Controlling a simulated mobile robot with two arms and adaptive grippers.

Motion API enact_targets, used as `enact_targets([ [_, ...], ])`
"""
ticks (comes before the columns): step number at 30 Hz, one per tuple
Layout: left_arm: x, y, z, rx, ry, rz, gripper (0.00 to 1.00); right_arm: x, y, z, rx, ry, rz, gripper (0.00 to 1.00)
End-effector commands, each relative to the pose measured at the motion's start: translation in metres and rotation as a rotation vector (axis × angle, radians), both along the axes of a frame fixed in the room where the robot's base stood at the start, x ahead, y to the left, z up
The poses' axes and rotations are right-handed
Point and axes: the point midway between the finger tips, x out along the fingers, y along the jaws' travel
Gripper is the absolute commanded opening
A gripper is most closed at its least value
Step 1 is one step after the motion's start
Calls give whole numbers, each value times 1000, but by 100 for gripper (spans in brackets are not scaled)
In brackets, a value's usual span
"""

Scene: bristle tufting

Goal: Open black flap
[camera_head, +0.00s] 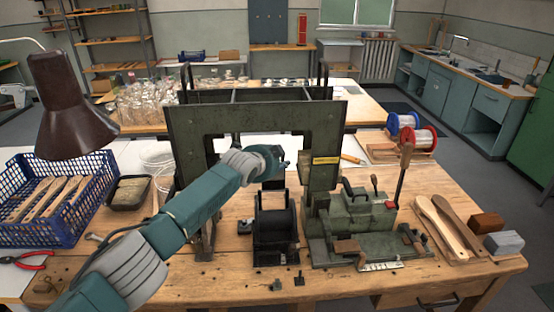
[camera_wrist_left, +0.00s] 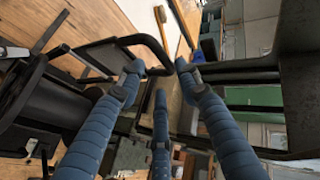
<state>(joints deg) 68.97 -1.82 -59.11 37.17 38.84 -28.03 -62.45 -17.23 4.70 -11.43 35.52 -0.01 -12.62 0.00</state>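A black box-like unit (camera_head: 276,222) stands on the wooden bench in front of the green metal frame; I take the flap to be part of it, but its outline is unclear. My left gripper (camera_head: 277,160) is just above and behind this unit in the head view, its fingers mostly hidden. In the left wrist view, my left gripper (camera_wrist_left: 159,76) has its blue fingers spread apart. A bent black handle (camera_wrist_left: 140,42) passes close to the fingertips of two fingers; I cannot tell whether they touch it. My right gripper is not in view.
The green metal frame (camera_head: 190,128) surrounds my left forearm's end. A green machine (camera_head: 365,222) with levers stands right of the black unit. A blue crate (camera_head: 52,225) of wooden handles and a brown lamp (camera_head: 75,105) are at left. The front bench edge is mostly clear.

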Motion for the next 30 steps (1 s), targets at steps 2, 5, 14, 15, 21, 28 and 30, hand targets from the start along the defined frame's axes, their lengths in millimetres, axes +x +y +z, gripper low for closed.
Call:
enact_targets([
  [2,0,2,0,3,1,2,34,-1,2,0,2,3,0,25],
  [5,-1,3,0,3,0,2,34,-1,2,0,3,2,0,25],
  [14,-21,12,12,4,-1,-1,34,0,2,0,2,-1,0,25],
  [15,-25,14,14,4,-2,0,34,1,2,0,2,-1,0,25],
  [21,-48,24,27,3,-2,0,34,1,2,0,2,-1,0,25],
  [28,-76,35,42,2,-1,-2,34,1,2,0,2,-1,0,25],
  [30,-83,37,46,1,-1,-3,34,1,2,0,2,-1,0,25],
])
